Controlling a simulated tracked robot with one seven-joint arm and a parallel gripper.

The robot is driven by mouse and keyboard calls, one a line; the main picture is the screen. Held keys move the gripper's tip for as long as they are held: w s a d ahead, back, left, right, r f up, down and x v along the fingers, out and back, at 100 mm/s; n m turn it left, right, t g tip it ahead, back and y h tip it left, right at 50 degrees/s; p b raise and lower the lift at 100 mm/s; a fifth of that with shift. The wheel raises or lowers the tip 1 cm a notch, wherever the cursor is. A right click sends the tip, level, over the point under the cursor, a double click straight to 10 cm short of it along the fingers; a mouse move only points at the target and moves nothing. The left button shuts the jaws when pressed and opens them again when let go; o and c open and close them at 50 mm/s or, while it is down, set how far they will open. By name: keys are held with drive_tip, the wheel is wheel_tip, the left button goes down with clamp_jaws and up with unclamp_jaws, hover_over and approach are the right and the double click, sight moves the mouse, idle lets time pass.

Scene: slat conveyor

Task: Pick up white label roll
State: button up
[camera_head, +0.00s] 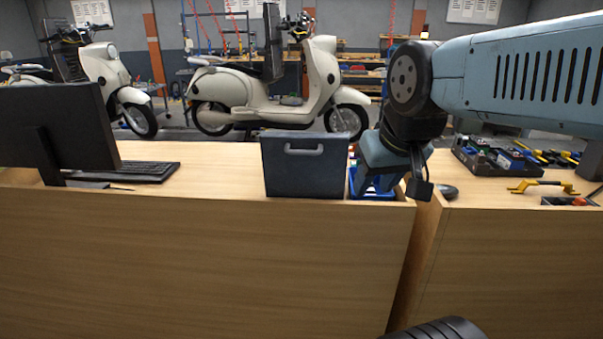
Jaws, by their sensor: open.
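I cannot make out a white label roll in this view. My gripper (375,185) points down at the right end of the wooden counter, at a small blue bin (371,195). Its blue-grey fingers are apart, and I see nothing held between them. The bin is partly hidden by my gripper and by the dark grey box beside it. Small coloured items show at the bin's left side, too small to tell apart.
The dark grey box (305,168) stands just left of the bin. A monitor (55,125) and keyboard (125,172) are on the left. Across a gap, the right counter holds a tool tray (490,160) and a yellow handle (538,185). Scooters (275,95) stand behind.

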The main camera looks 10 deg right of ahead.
drive_tip(key=shift+a, duration=0.15)
drive_tip(key=shift+o, duration=1.4)
drive_tip(key=shift+w+r, duration=0.15)
drive_tip(key=shift+r, duration=0.05)
drive_tip(key=shift+o, duration=0.3)
drive_tip(key=w+a+r+n+g+h, duration=0.1)
drive_tip(key=w+r+n, duration=0.4)
drive_tip(key=w+n, duration=0.3)
drive_tip(key=shift+w+a+n, duration=0.15)
drive_tip(key=shift+w+n, duration=0.15)
drive_tip(key=shift+n, duration=0.4)
drive_tip(key=w+n+g, duration=0.2)
drive_tip(key=w+n, duration=1)
drive_tip(key=w, duration=0.3)
drive_tip(key=shift+w+f+g+y, duration=0.15)
drive_tip(key=shift+w+f+g, duration=0.4)
drive_tip(key=shift+f, duration=2.6)
drive_tip(key=shift+w+f+g+y, duration=0.25)
drive_tip(key=shift+w+f, duration=0.4)
drive_tip(key=shift+f, duration=2.5)
drive_tip(key=shift+w+f+g+y, duration=0.1)
drive_tip(key=shift+w+f+g, duration=0.45)
drive_tip(key=shift+f, duration=2.6)
